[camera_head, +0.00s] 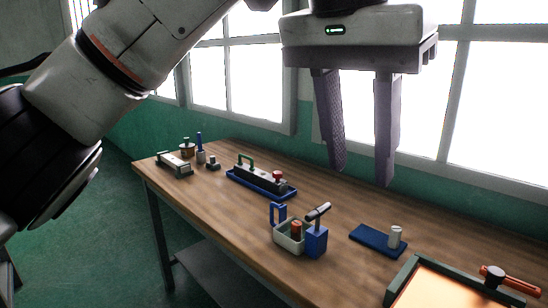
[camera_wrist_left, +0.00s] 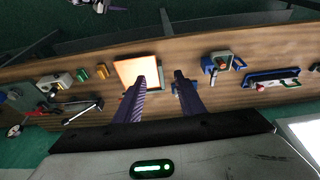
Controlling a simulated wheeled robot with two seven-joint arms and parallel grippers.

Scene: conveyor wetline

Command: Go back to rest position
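My left gripper (camera_head: 358,175) hangs above the table in the head view, its arm coming in from the left. Its two fingers are apart with nothing between them. In the left wrist view the same gripper (camera_wrist_left: 158,80) shows both fingers spread over the table top. The wooden table (camera_head: 340,215) lies below the fingers, which do not appear to touch it. My right gripper is not in the head view.
On the table stand a blue tray with a dark block (camera_head: 262,183), a grey caddy with blue parts (camera_head: 290,238), a blue mat with a white cylinder (camera_head: 372,240) and a green-framed glowing panel (camera_head: 440,285). Smaller items sit at the far left end. Windows line the wall behind.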

